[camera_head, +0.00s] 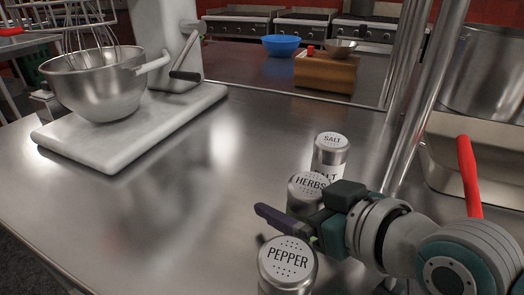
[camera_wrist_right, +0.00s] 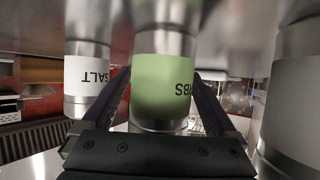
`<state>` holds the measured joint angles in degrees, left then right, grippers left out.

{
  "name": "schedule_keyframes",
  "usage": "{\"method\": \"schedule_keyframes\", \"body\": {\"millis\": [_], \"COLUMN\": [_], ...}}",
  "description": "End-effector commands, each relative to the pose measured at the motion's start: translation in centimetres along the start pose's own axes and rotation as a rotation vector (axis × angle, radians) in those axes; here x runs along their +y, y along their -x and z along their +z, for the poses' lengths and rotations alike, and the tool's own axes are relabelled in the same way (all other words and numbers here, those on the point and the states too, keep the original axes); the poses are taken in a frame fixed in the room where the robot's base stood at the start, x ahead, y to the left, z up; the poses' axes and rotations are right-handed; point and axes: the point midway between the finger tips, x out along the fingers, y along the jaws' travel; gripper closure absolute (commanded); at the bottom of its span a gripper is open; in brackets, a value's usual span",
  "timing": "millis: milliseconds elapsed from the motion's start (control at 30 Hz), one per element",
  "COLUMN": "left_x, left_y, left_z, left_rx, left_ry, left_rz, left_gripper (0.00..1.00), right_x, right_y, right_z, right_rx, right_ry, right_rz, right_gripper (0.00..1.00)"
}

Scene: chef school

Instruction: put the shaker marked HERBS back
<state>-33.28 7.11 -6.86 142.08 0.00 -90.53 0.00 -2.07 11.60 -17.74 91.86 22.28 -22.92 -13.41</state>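The HERBS shaker (camera_head: 308,184) stands upright on the steel table, between the SALT shaker (camera_head: 331,150) behind it and the PEPPER shaker (camera_head: 287,263) in front. My right gripper (camera_head: 292,217) reaches in from the right at its height, with one dark finger showing between HERBS and PEPPER. In the upside-down right wrist view the green-labelled HERBS shaker (camera_wrist_right: 163,85) sits between my two fingers. Both fingers lie close along its sides; I cannot tell whether they press on it. The far finger is hidden in the head view. My left gripper is not in view.
A white mixer with a steel bowl (camera_head: 97,88) stands at the left. A steel post (camera_head: 425,95) and a steel pan with a red handle (camera_head: 468,175) are at the right. A wooden block (camera_head: 326,74) and a blue bowl (camera_head: 281,45) are farther back. The table's middle is clear.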

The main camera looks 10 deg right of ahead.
Motion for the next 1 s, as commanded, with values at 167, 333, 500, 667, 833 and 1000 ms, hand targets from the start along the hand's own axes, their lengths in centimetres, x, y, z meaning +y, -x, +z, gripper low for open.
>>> {"method": "schedule_keyframes", "body": {"millis": [167,333,500,667,833,1000], "left_x": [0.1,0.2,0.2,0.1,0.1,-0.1], "left_y": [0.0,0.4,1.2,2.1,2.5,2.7], "left_z": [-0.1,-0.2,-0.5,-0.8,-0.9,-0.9], "left_rx": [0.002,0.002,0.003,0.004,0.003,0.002], "left_ry": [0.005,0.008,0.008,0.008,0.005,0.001], "left_rz": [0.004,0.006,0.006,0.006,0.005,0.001], "left_gripper": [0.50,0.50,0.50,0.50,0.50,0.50], "right_x": [0.0,0.0,0.0,-0.1,0.0,0.0], "right_y": [0.0,0.3,3.0,6.8,10.0,11.8], "right_z": [0.0,-0.5,-0.4,-0.5,-0.3,-0.3], "right_rx": [0.000,0.000,-0.003,-0.003,-0.004,-0.001], "right_ry": [0.000,-0.001,0.000,0.002,0.000,0.000], "right_rz": [0.000,0.000,0.000,-0.001,-0.001,0.000], "right_gripper": [0.02,0.02,0.02,0.02,0.02,0.02]}}
